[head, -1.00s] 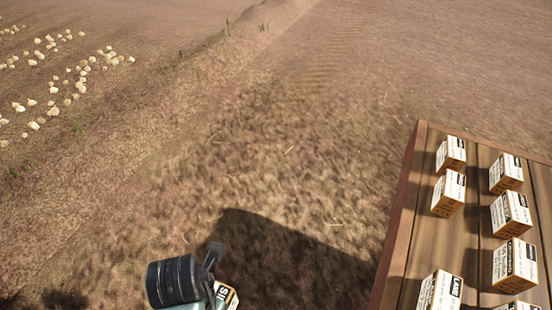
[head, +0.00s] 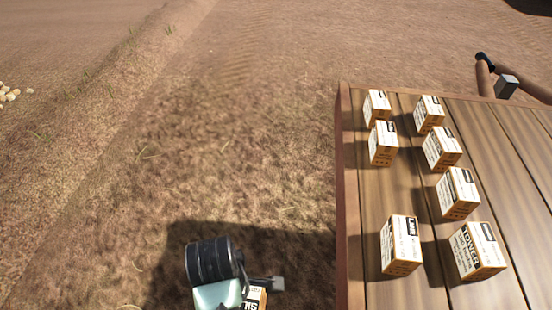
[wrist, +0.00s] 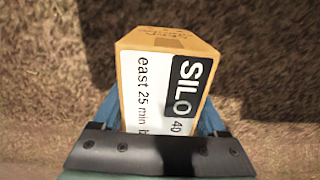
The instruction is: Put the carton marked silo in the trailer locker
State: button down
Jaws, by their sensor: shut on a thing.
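The silo carton (wrist: 150,95) is orange-brown with a white label reading "SILO" and "east 25 min" in the wrist view. My gripper (wrist: 165,125) is shut on it, with blue fingers on either side. In the head view the carton (head: 257,300) shows only partly at the bottom edge, behind my gripper (head: 250,288). It is held to the left of the wooden deck, with dirt behind it. The trailer locker cannot be made out in either view.
A wooden plank deck (head: 355,200) with a raised red-brown edge stands at the right. Several labelled cartons stand on it, including one marked "LOWER" (head: 477,251). Dark and tan parts (head: 507,86) show past its far edge. Open dirt lies to the left.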

jog(key=w+d+f+m+b, duration=0.2)
jog(key=d+f+m, duration=0.1)
jog(key=m, duration=0.5)
jog(key=w+d+f+m+b, duration=0.2)
jog(key=d+m, duration=0.3)
jog(key=m, duration=0.4)
jog(key=shift+w+d+f+b, duration=0.25)
jog(key=shift+d+f+b, duration=0.2)
jog(key=shift+b, duration=0.1)
